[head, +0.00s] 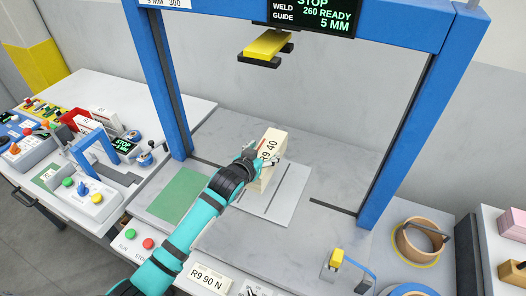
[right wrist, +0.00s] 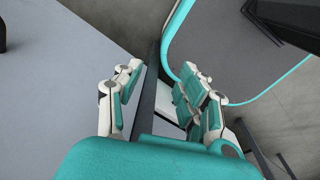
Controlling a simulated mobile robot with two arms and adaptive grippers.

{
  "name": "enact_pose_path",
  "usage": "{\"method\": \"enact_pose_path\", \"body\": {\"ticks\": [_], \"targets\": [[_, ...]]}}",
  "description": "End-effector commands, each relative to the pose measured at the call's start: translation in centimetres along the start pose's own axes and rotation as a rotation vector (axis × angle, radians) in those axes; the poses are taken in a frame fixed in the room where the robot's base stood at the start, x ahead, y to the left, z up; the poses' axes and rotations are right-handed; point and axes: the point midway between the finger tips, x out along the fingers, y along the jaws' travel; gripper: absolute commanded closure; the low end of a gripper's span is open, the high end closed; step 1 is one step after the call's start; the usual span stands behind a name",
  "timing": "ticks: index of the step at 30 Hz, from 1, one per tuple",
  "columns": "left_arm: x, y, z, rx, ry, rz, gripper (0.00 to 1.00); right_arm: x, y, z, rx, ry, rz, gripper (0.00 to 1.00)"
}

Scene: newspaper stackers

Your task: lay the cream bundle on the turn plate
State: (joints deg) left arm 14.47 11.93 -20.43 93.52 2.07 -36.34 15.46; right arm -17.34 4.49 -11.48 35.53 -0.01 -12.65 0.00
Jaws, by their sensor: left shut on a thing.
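The cream bundle (head: 272,143), a block marked "R9 40", stands upright in the head view. My left gripper (head: 262,160) is shut on it, with the fingers on its near face. A light grey plate with dark slots (head: 285,207), which looks like the turn plate, lies under and in front of the bundle. I cannot tell whether the bundle touches it. My right gripper (right wrist: 158,85) is open and empty in the right wrist view.
A blue frame (head: 378,190) stands around the work area, with a yellow block (head: 267,44) hanging from its top. A green mat (head: 180,195) lies left of the plate. Control boxes crowd the left bench. A brown ring (head: 420,240) sits at right.

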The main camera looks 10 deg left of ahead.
Motion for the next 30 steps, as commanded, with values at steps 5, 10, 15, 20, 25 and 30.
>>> {"method": "enact_pose_path", "body": {"ticks": [5,10,15,20,25,30], "targets": [[0.8,0.0,1.7,0.0,0.009,0.001,0.92,1.5,-0.1,0.2,0.0,-0.001,-0.001,0.6],[1.5,0.0,3.3,0.0,0.009,0.001,0.92,2.6,-0.1,0.2,0.0,0.0,-0.001,0.6],[2.0,0.0,4.6,0.0,0.009,0.0,0.92,3.5,-0.1,0.2,0.0,0.001,-0.001,0.6],[2.4,0.0,5.4,0.0,0.01,0.001,0.92,4.0,-0.1,0.2,0.0,0.001,-0.001,0.6],[2.5,0.0,5.7,0.0,0.011,0.001,0.92,4.2,-0.1,0.2,0.0,0.003,0.0,0.6],[2.5,0.0,5.8,0.0,0.011,0.001,0.92,4.2,0.1,0.1,0.0,0.004,0.002,0.6]]}}
